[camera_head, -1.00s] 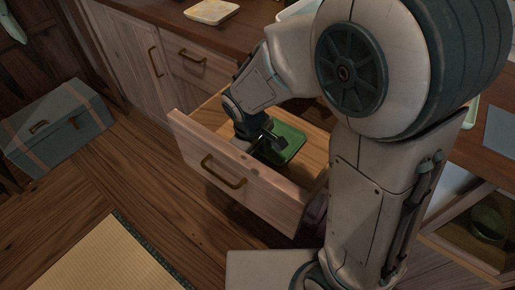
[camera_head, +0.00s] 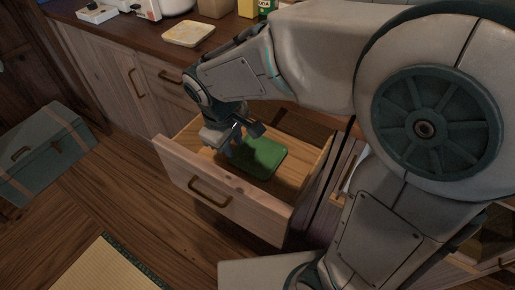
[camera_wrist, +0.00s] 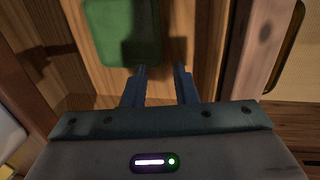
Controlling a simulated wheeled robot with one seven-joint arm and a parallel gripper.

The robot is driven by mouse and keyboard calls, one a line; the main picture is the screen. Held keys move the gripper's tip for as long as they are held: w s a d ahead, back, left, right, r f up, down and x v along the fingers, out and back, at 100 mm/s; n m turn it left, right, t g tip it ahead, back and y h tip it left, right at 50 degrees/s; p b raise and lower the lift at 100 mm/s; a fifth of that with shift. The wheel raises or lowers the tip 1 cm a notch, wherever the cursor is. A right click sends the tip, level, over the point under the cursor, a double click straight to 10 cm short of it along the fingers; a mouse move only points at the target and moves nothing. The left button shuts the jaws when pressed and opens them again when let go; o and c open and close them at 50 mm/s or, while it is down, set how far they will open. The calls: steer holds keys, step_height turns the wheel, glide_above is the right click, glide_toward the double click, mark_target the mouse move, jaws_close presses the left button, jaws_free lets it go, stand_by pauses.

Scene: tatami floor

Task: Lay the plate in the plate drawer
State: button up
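The green square plate (camera_head: 259,158) lies flat on the floor of the open wooden drawer (camera_head: 222,188). In the wrist view the plate (camera_wrist: 122,35) is at the top left, on the drawer's bare wood, with a shadow across it. My gripper (camera_head: 246,141) is over the drawer, above the near left side of the plate. In the wrist view its two fingers (camera_wrist: 161,70) stand apart with nothing between them, and the plate lies beyond the tips. The far edge of the plate is cut off in the wrist view.
The counter above holds a pale square dish (camera_head: 188,34) and several items at the back. A blue-grey chest (camera_head: 45,150) stands on the floor at left. A tatami mat (camera_head: 100,268) lies in front.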

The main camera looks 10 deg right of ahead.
steer(key=s+d+m, duration=0.3)
steer(key=d, duration=0.2)
steer(key=s+d+m+y, duration=0.1)
steer(key=s+d+m, duration=0.1)
steer(key=d+m, duration=0.2)
steer(key=s+d+r+m, duration=0.1)
steer(key=s+d+m, duration=0.2)
steer(key=d, duration=0.4)
steer(key=shift+s+d, duration=0.15)
steer(key=shift+s, duration=0.2)
